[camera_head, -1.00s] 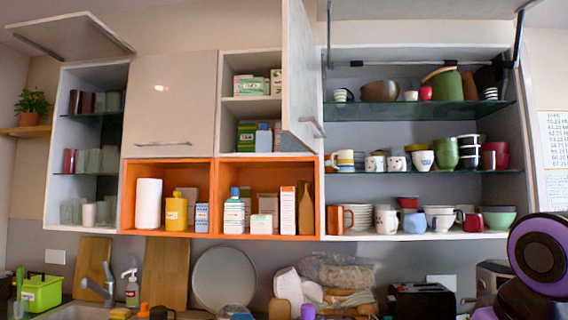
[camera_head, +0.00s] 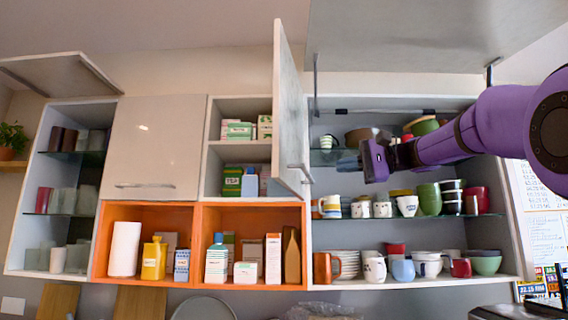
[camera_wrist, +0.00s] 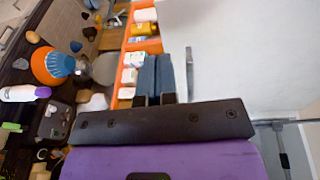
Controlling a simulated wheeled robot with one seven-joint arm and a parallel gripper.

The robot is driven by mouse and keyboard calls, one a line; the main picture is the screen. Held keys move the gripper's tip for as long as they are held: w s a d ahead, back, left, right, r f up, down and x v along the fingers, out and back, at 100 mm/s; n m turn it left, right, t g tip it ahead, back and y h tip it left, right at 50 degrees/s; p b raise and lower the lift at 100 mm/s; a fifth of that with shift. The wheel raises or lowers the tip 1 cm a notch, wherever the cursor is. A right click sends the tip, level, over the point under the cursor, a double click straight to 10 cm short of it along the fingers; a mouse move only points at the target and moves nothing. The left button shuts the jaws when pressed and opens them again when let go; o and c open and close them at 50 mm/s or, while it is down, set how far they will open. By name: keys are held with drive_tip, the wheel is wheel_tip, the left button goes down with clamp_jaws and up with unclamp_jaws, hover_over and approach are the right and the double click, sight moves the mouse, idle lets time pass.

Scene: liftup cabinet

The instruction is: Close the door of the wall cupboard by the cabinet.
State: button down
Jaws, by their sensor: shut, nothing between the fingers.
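The wall cupboard (camera_head: 237,104) in the middle has a side-hinged door (camera_head: 288,110) standing open, jutting out toward me from its right side. Its bar handle (camera_head: 300,174) is low on the outer, right-hand face. My gripper (camera_head: 343,158) points left, to the right of this door and in front of the open right cabinet's shelves, apart from the door in the picture. In the wrist view, my fingers (camera_wrist: 156,75) are together and empty, with the pale door panel (camera_wrist: 235,55) and its handle (camera_wrist: 189,75) beyond and to their right.
The right cabinet (camera_head: 405,209) holds mugs and bowls; its lift-up door (camera_head: 430,45) is raised overhead. The left cabinet's lift-up door (camera_head: 58,74) is also raised. A closed door (camera_head: 150,145) and orange compartments (camera_head: 198,245) lie left. The counter shows in the wrist view (camera_wrist: 60,100).

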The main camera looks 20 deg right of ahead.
wheel_tip(320, 180, up, 2)
drive_tip(key=w+d+y, duration=0.1)
approach(281, 162)
drive_tip(key=x, duration=0.7)
drive_tip(key=shift+a, duration=0.15)
drive_tip(key=shift+w+a, duration=0.1)
drive_tip(key=shift+a, duration=0.1)
